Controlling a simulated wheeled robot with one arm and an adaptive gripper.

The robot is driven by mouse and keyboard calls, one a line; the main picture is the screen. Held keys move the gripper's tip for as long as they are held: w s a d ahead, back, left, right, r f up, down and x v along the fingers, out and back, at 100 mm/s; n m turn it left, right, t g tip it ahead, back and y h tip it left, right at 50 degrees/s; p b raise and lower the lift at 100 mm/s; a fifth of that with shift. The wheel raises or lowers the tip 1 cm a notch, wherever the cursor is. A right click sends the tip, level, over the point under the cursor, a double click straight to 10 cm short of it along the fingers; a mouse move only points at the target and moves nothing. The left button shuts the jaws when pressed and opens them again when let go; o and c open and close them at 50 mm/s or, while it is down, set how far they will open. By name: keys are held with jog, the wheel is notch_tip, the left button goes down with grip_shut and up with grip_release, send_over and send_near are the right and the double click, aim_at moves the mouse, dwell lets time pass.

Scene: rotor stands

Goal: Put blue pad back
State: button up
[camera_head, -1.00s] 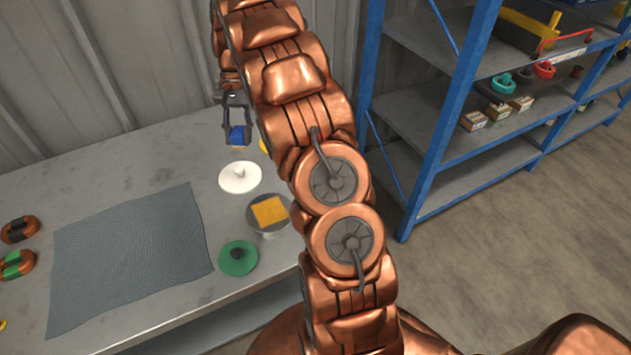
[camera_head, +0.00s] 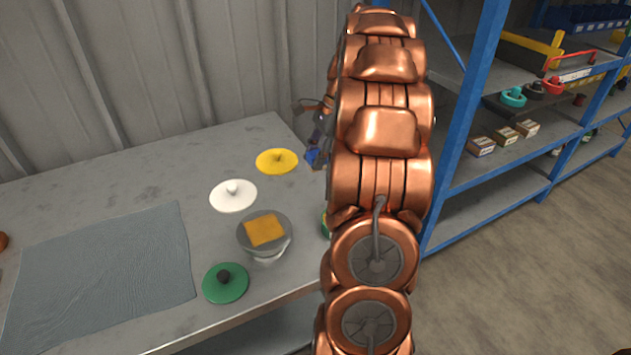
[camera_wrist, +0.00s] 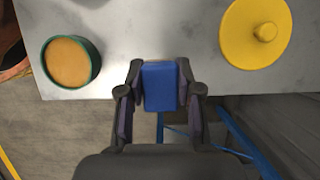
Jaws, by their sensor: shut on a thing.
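The blue pad (camera_wrist: 160,87) is a small blue block between the fingers of my gripper (camera_wrist: 160,90) in the wrist view. The gripper is shut on it. In the head view my gripper (camera_head: 316,150) and the blue pad (camera_head: 312,156) show at the left edge of my arm, partly hidden by it. The pad is held around the table's right edge, above the surface level. A grey round stand (camera_head: 281,240) on the table bears an orange pad (camera_head: 265,230). A green-rimmed round holder (camera_wrist: 48,66) with an orange top shows in the wrist view; my arm mostly hides it (camera_head: 326,222) in the head view.
A yellow disc with a knob (camera_head: 277,161), a white one (camera_head: 233,195) and a green one (camera_head: 226,283) lie on the table (camera_head: 150,175). A grey mat (camera_head: 105,270) covers its left part. A blue-framed shelf (camera_head: 465,120) stands at the right.

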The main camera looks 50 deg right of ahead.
jog(key=shift+f, duration=3.35)
jog(key=o, duration=1.1)
jog(key=shift+f, duration=0.1)
jog(key=v, duration=1.2)
